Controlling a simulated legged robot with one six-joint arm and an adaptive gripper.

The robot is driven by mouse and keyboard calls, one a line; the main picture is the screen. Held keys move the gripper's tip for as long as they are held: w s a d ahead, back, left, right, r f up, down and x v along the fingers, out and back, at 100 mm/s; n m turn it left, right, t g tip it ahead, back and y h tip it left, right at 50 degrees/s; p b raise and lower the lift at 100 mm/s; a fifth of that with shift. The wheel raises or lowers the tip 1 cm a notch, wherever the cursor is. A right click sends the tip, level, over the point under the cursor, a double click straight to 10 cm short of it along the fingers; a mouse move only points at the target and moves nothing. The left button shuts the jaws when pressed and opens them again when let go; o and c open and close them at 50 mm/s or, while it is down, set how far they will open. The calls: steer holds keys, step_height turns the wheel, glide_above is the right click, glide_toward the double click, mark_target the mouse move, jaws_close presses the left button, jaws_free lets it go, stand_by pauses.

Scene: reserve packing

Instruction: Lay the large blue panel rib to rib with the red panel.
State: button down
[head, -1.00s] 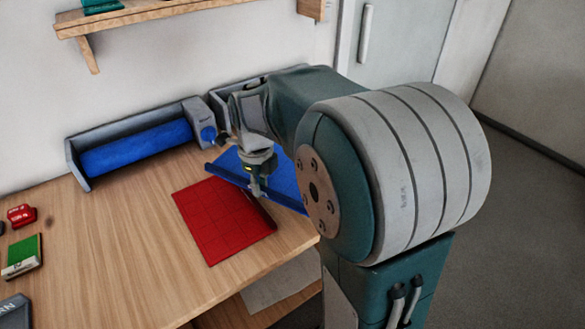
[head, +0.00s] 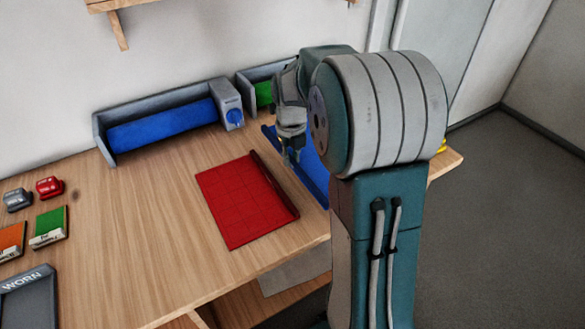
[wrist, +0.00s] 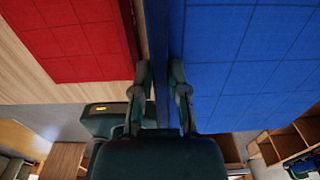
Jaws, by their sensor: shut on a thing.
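The red panel (head: 240,205) lies flat on the table, its raised rib (head: 273,186) along its right edge. The large blue panel (head: 312,168) is right of it, partly hidden by my arm. My gripper (head: 288,163) is shut on the blue panel's rib. In the wrist view, my fingertips (wrist: 161,72) straddle the blue rib (wrist: 158,45), with the blue panel (wrist: 240,60) to the right and the red panel (wrist: 70,40) to the left. The two ribs face each other, roughly parallel, with a narrow gap. I cannot tell whether the blue panel touches the table.
A grey holder (head: 104,145) with a blue roll (head: 163,125) stands at the back; another holder with a green roll (head: 264,93) is beside it. Stamps, small pads and a tray marked WORN (head: 28,300) are at the left. The table (head: 150,220) left of the red panel is clear.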

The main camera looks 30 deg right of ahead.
glide_above(291, 175)
steer(key=f, duration=0.5)
steer(key=shift+s, duration=0.2)
step_height(291, 175, down, 4)
steer(key=shift+w+r, duration=0.15)
steer(key=shift+r, duration=0.1)
steer(key=c, duration=0.6)
jaws_free()
steer(key=shift+c, duration=0.2)
